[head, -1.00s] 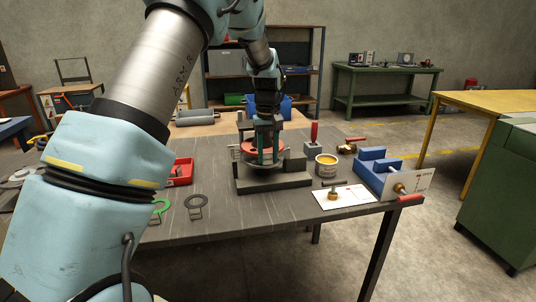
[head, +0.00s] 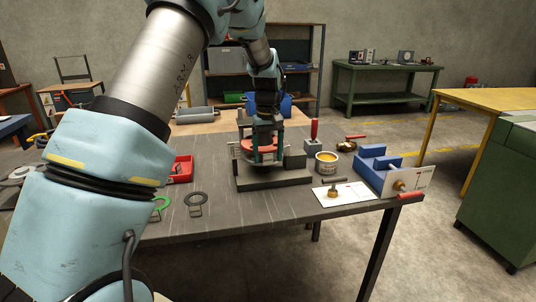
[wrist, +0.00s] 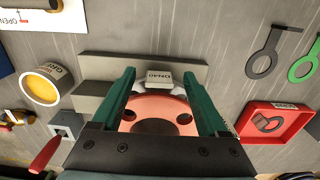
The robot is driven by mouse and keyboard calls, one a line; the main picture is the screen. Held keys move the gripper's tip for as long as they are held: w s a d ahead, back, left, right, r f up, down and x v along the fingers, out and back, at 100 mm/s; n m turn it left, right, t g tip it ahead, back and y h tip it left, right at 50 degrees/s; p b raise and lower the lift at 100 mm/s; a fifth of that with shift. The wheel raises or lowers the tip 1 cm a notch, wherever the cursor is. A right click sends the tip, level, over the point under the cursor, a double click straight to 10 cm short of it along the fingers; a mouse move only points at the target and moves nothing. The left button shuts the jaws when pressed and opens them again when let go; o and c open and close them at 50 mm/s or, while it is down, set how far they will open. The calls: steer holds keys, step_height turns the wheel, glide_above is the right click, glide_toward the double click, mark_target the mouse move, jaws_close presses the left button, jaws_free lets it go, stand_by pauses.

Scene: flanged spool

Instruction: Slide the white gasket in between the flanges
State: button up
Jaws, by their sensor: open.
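The flanged spool stands on a dark base (head: 285,180), with its red upper flange (wrist: 150,105) facing up between my fingers. My gripper (wrist: 160,78) is open and points down over the spool, one green finger on each side of the flange. A pale piece marked DN40 shows between the fingertips. A thin pale wire handle (head: 236,152) sticks out at the spool's left and looks like the white gasket's handle; part of it shows beside a finger in the wrist view (wrist: 232,130). The gasket's ring is hidden, so I cannot tell how far in it sits.
A black ring (head: 197,198) and a green ring (head: 160,205) lie at the table's front left. A red tray (wrist: 275,138) holds a dark ring. A yellow-topped tin (head: 326,162), a red-handled tool (head: 314,132), a white card (head: 345,196) and blue blocks (head: 372,165) stand to the right.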

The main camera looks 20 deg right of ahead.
steer(key=shift+r, duration=0.15)
step_height(320, 180, up, 11)
steer(key=b, duration=0.3)
steer(key=s+a+f, duration=0.2)
steer(key=a, duration=0.7)
steer(key=s+a+f, duration=0.1)
steer(key=a+f, duration=0.2)
steer(key=a, duration=0.6)
steer(key=s+a+f, duration=0.3)
steer(key=s+a, duration=0.4)
steer(key=s+a+f+t, duration=0.1)
steer(key=s+a+f, duration=0.2)
steer(key=s+a, duration=0.3)
steer(key=shift+s+a+t, duration=0.3)
steer(key=shift+s+a, duration=0.1)
steer(key=shift+s, duration=0.3)
steer(key=shift+c, duration=0.2)
